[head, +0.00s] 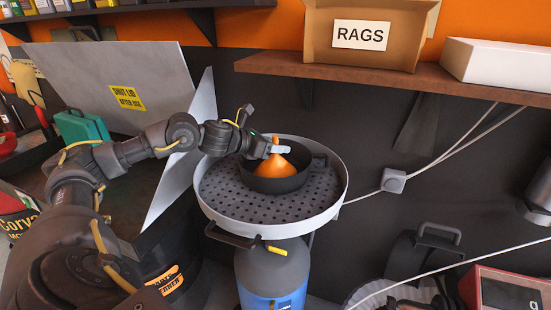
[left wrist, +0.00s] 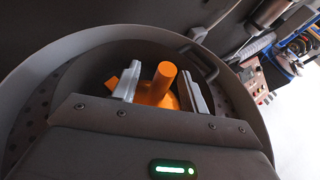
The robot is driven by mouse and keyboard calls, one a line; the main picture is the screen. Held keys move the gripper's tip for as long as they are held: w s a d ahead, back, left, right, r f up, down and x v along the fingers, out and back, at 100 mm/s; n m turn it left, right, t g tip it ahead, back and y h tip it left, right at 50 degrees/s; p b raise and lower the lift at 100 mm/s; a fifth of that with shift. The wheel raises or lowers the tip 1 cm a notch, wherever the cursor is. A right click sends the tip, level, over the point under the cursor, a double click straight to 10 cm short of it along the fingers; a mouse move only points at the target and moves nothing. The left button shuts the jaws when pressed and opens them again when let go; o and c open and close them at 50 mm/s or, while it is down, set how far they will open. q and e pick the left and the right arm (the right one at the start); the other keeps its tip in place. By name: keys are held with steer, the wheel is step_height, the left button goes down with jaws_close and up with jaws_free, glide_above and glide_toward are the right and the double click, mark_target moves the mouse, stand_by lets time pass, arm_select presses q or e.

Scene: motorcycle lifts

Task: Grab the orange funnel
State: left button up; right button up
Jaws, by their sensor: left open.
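The orange funnel (head: 276,172) stands spout up inside a dark round pan (head: 302,180) with a handle. The pan sits on a perforated round tray with a pale rim (head: 213,213). My left gripper (head: 278,148) is at the top of the funnel. In the left wrist view the funnel's spout (left wrist: 161,84) rises between the two pale fingers of my left gripper (left wrist: 160,88), which is open. A gap shows on each side of the spout. The funnel's lower part is hidden there by the gripper body. My right gripper does not show clearly in either view.
A grey lid panel with a yellow label (head: 127,97) stands left of the tray. A wooden shelf (head: 400,80) with a RAGS box (head: 360,50) runs above on the right. A grey and blue drum (head: 272,275) is under the tray. A cable outlet (head: 393,180) is at right.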

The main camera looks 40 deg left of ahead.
arm_select(q)
steer(key=shift+s, duration=0.1)
steer(key=shift+c, duration=0.8)
steer(key=c, duration=0.7)
jaws_close()
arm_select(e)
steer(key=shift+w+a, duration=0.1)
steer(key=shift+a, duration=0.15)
